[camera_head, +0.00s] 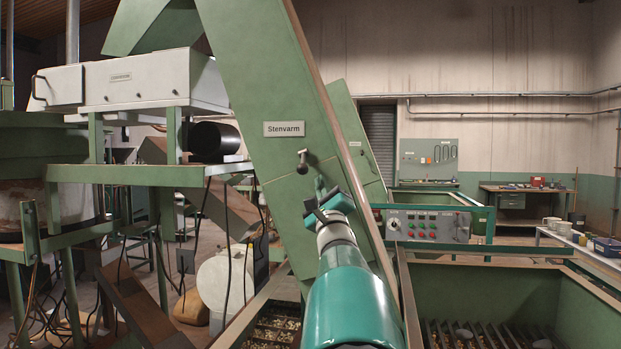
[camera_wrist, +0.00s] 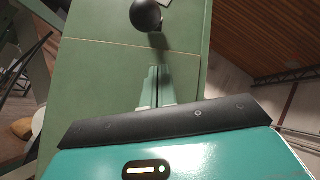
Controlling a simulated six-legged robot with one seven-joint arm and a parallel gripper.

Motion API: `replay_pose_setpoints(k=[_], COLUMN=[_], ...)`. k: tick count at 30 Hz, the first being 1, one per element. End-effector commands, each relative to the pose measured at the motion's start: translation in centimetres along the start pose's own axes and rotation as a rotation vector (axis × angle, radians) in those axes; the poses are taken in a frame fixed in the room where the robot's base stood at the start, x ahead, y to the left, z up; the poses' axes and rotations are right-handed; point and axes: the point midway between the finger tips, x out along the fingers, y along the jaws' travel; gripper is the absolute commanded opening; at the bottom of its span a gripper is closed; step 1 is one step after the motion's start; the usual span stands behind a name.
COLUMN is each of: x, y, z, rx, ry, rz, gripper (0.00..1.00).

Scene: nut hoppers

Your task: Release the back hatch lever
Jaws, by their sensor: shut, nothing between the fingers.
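A small dark lever (camera_head: 302,162) sits on the sloping green chute (camera_head: 262,110), just below the "Stenvarm" plate (camera_head: 284,129). In the wrist view its round black knob (camera_wrist: 146,14) shows at the top edge, in front of the green panel. My gripper (camera_head: 320,186) is in front of the chute, a little below and right of the lever. In the wrist view the fingers (camera_wrist: 157,84) are together and empty, pointing toward the knob with a gap between. I cannot tell how far the fingertips are from the chute face.
A second green chute (camera_head: 352,130) stands behind. A control panel (camera_head: 428,225) with buttons is to the right. A hopper (camera_head: 490,285) with a grate lies at lower right. A green frame with a white box (camera_head: 130,80) on top stands on the left, cables hanging below.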

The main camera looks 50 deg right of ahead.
Motion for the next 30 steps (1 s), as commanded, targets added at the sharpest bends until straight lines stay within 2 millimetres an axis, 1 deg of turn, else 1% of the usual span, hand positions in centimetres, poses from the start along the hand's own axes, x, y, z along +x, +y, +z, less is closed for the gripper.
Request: replay_pose_setpoints(k=[1,3,7,11,23,30], x=[0.1,0.3,0.6,0.7,0.7,0.8], y=[-0.1,-0.1,-0.1,-0.1,-0.1,0.0], z=[1.2,2.2,3.4,3.8,3.9,4.8], rx=[0.001,0.001,-0.001,-0.001,0.001,0.009], ry=[-0.004,-0.002,-0.001,0.0,0.005,0.051], rz=[-0.002,-0.001,-0.001,0.0,0.002,0.024], gripper=[0.0,0.0,0.0,0.0,0.0,0.0])
